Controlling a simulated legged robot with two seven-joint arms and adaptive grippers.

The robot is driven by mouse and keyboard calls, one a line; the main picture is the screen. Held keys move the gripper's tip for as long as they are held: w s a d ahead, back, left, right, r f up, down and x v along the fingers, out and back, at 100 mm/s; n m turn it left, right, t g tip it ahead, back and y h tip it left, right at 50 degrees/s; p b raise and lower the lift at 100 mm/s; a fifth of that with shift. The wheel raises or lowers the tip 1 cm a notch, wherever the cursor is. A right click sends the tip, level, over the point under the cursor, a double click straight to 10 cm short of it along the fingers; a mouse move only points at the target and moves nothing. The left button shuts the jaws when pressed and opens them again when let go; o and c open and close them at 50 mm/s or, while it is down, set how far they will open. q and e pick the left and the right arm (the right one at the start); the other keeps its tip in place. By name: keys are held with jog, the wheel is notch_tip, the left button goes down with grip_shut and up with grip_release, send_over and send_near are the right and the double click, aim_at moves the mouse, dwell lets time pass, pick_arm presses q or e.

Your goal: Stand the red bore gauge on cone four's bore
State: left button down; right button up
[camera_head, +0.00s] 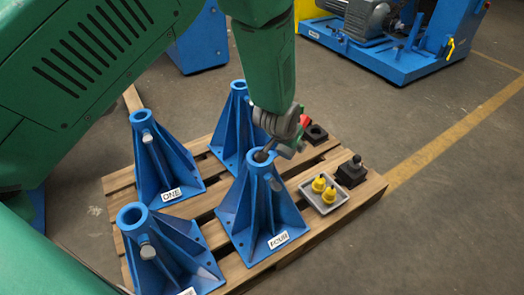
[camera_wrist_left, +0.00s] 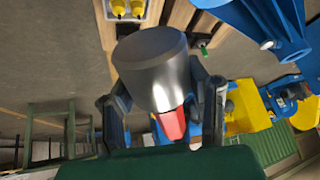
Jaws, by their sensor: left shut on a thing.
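The red bore gauge (camera_wrist_left: 155,72) is in my left gripper (camera_wrist_left: 165,112), as the left wrist view shows. It has a wide grey metal cylinder and a red part between the two fingers. In the head view its red part (camera_head: 304,121) shows just beyond my left gripper (camera_head: 284,142), while the grey cylinder is hard to tell from the fingers. Cone four (camera_head: 262,215) is a blue ribbed stand labelled FOUR. My gripper is close above and slightly right of its bore (camera_head: 261,156), partly covering it. I cannot tell whether they touch. My right gripper is not in view.
Blue cone one (camera_head: 165,160), another cone in front (camera_head: 165,255) and one behind (camera_head: 232,125) share the wooden pallet (camera_head: 335,218). A grey tray (camera_head: 338,199) with two yellow pieces and black blocks (camera_head: 352,172) (camera_head: 316,135) stand at right.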

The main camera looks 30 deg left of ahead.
pick_arm(q)
jog(key=shift+w+d+r+t, duration=0.15)
jog(key=shift+w+t, duration=0.4)
jog(key=shift+t, duration=0.15)
jog(key=shift+w+t+p, duration=0.35)
jog(key=shift+t, duration=0.35)
jog(key=s+a+r+n+t+y+p, duration=0.2)
jog(key=a+r+n+t+y+p, duration=0.15)
jog(key=a+r+t, duration=0.4)
notch_tip(320, 180, down, 11)
jog(key=a+t+b, duration=0.2)
jog(key=b, duration=0.1)
jog(key=shift+s+f, duration=0.15)
jog(key=shift+s, duration=0.05)
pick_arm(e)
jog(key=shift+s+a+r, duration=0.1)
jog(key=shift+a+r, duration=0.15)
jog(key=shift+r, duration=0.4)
pick_arm(q)
jog(key=shift+d+f+b, duration=0.2)
jog(key=shift+f+b, duration=0.2)
jog(key=shift+b, duration=0.15)
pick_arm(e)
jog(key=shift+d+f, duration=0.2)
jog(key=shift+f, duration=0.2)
pick_arm(q)
jog(key=shift+f, duration=0.1)
